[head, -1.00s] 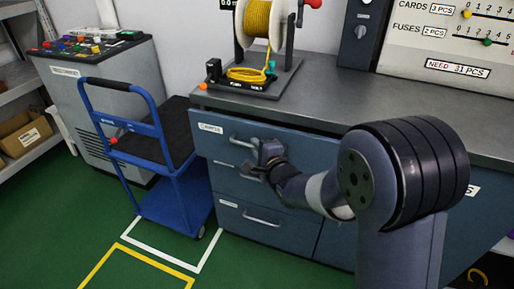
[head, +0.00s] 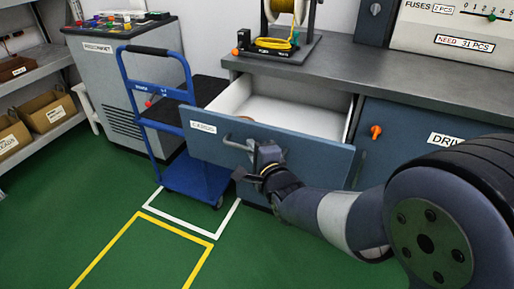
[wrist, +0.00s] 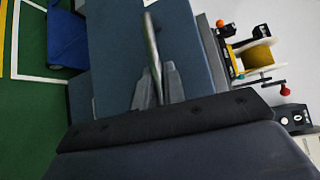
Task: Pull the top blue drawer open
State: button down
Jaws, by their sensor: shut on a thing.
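The top blue drawer (head: 310,158) stands well out from the counter in the head view. My gripper (head: 256,150) is shut on the drawer's metal bar handle (head: 236,145). In the wrist view the two fingers (wrist: 158,88) close around the handle (wrist: 152,42), in front of the blue drawer face (wrist: 110,45). The lower drawers are mostly hidden behind the open drawer and my arm.
A blue cart (head: 190,175) stands just left of the drawer. A grey cabinet (head: 120,85) and a shelf with boxes (head: 45,110) are further left. A spool stand (head: 275,47) sits on the counter (head: 370,80). The green floor (head: 110,200) in front is clear.

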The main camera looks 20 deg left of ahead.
jog(key=shift+s, duration=0.65)
jog(key=c, duration=1.5)
grip_release()
jog(key=shift+a, duration=0.1)
jog(key=p+v, duration=0.1)
jog(key=v, duration=0.9)
jog(key=shift+s+d, duration=0.25)
jog(key=shift+d, duration=0.05)
jog(key=b+x, duration=0.1)
jog(key=x, duration=1)
jog(key=shift+d, duration=0.1)
